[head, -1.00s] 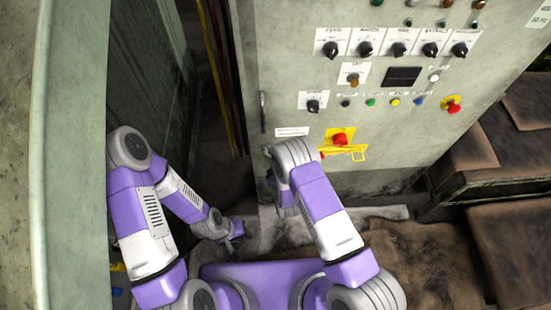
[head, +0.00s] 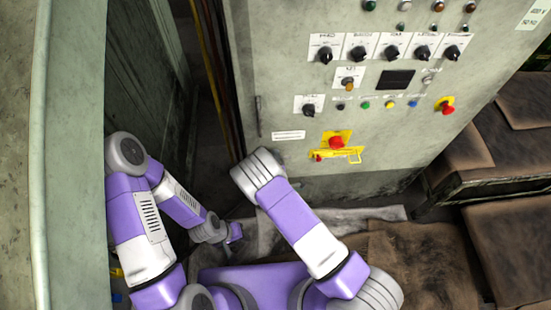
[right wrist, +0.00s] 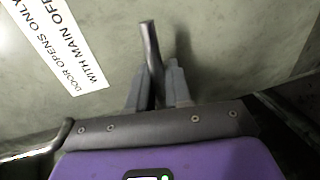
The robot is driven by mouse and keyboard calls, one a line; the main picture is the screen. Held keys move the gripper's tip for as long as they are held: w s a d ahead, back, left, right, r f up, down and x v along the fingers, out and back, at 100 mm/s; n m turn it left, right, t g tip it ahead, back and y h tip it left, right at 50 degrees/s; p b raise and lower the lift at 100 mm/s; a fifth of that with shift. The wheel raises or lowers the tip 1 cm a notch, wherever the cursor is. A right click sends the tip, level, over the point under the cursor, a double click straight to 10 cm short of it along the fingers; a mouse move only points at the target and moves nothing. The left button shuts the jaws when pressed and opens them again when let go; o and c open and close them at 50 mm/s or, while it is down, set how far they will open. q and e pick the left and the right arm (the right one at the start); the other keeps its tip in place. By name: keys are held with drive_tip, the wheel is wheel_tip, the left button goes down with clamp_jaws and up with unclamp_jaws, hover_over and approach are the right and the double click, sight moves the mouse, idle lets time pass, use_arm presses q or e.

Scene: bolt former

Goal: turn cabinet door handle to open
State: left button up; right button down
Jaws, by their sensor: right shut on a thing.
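The grey cabinet door (head: 285,80) carries knobs and buttons in the head view. In the right wrist view a slim dark metal handle (right wrist: 150,42) stands out from the grey panel, beside a white label reading DOOR OPENS ONLY WITH MAIN OFF (right wrist: 62,40). My right gripper (right wrist: 158,80) is shut on the handle, with one finger on each side. In the head view my right wrist covers the gripper at the cabinet's lower left edge. My left gripper (head: 235,232) hangs low, away from the door; its jaws are too small to judge.
A yellow and red main switch (head: 337,143) and a red stop button (head: 445,105) stick out of the panel. A dark gap with yellow and red cables (head: 212,70) lies left of the cabinet. Brown benches (head: 500,225) stand at the right.

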drive_tip(key=shift+d, duration=0.1)
idle(0.4)
drive_tip(key=c, duration=1.2)
unclamp_jaws()
drive_tip(key=shift+r, duration=0.1)
drive_tip(key=s+r+p, duration=0.1)
drive_tip(key=s, duration=0.6)
drive_tip(key=shift+s+r+p, duration=0.2)
drive_tip(key=shift+s+p, duration=0.05)
drive_tip(key=shift+p, duration=0.15)
drive_tip(key=shift+w, duration=0.1)
